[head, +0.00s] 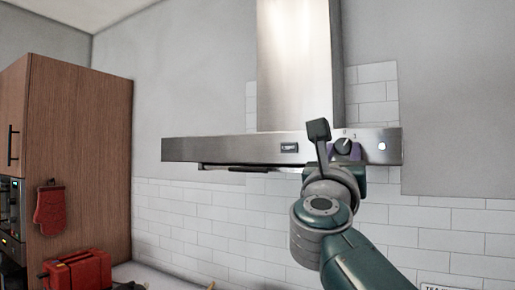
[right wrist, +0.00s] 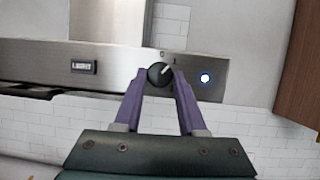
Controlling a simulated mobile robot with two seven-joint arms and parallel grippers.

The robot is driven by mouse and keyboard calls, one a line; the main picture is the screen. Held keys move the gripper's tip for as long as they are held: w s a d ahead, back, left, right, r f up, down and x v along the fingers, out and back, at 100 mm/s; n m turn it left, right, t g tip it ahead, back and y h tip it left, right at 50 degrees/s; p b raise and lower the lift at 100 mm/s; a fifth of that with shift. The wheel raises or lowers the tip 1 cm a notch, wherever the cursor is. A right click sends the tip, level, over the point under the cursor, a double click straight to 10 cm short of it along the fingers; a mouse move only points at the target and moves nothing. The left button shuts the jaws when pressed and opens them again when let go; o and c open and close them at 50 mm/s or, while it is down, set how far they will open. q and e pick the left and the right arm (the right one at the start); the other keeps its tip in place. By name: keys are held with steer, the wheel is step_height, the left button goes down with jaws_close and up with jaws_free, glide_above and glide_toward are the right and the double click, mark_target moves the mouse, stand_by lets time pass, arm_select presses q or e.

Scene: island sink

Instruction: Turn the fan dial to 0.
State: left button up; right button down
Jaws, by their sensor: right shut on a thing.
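The fan dial (head: 342,146) is a round black knob with a pale pointer line, on the front of the steel range hood (head: 230,149). In the right wrist view the dial (right wrist: 159,74) sits between the purple fingers of my right gripper (right wrist: 160,79), which is shut on it. The pointer line slants toward the upper right there. Small marks show above the dial, too small to read surely. In the head view my right gripper (head: 344,153) reaches up to the dial from below, its wrist covering the hood's lower edge. My left gripper is out of view.
A lit round button (head: 382,147) is right of the dial, and a small dark display (head: 289,148) is left of it. A wooden cabinet (head: 85,160) with a red mitt (head: 50,208) stands left. A red toaster (head: 78,270) is below.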

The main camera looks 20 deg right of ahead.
steer(key=n+y+p, duration=0.1)
steer(key=n, duration=0.1)
steer(key=n+t+y+p, duration=0.1)
steer(key=n+p, duration=0.1)
steer(key=n+t+y+p, duration=0.1)
steer(key=n+p, duration=0.1)
steer(key=n, duration=0.1)
steer(key=shift+s+d+r, duration=0.15)
steer(key=shift+r, duration=0.2)
steer(key=shift+s+f+n+t+y+p, duration=0.15)
steer(key=shift+n+y+p, duration=0.3)
steer(key=shift+n+p, duration=0.45)
steer(key=shift+w+f+n+t+y+p, duration=0.15)
steer(key=shift+n+y+p, duration=0.3)
steer(key=shift+n+p, duration=0.4)
steer(key=shift+r, duration=0.1)
steer(key=shift+c, duration=2.4)
jaws_free()
steer(key=shift+s, duration=0.1)
